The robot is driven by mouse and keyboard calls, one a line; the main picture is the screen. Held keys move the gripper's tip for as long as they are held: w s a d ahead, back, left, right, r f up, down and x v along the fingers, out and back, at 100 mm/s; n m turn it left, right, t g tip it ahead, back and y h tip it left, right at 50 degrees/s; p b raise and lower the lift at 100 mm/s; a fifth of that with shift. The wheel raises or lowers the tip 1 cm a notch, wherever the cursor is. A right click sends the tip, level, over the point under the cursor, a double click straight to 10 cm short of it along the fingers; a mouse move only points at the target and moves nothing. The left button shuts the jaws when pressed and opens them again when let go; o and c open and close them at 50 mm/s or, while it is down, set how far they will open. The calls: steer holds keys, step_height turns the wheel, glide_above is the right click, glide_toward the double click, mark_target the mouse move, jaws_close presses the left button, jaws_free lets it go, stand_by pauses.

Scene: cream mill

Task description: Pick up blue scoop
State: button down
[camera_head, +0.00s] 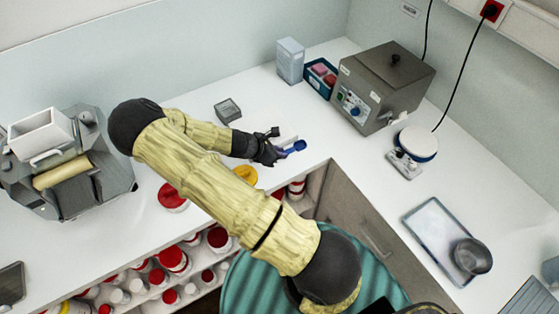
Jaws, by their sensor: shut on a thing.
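The blue scoop (298,146) shows beside the fingertips of my gripper (277,143), over the white counter near its inner corner. My gripper is dark and reaches in from the left at the end of my yellow-sleeved arm. It is shut on the scoop. Part of the scoop is hidden by the fingers. I cannot tell whether the scoop touches the counter.
A grey box device (385,85) and a blue bin (319,79) stand at the back, with a tall pale box (290,61) beside them. A round-topped scale (415,145) is right. A tray (436,235) holds a metal bowl (472,256). Jars (173,260) fill the shelf below.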

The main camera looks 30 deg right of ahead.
steer(key=shift+r+b, duration=0.4)
steer(key=shift+r, duration=1.65)
steer(key=shift+f, duration=0.15)
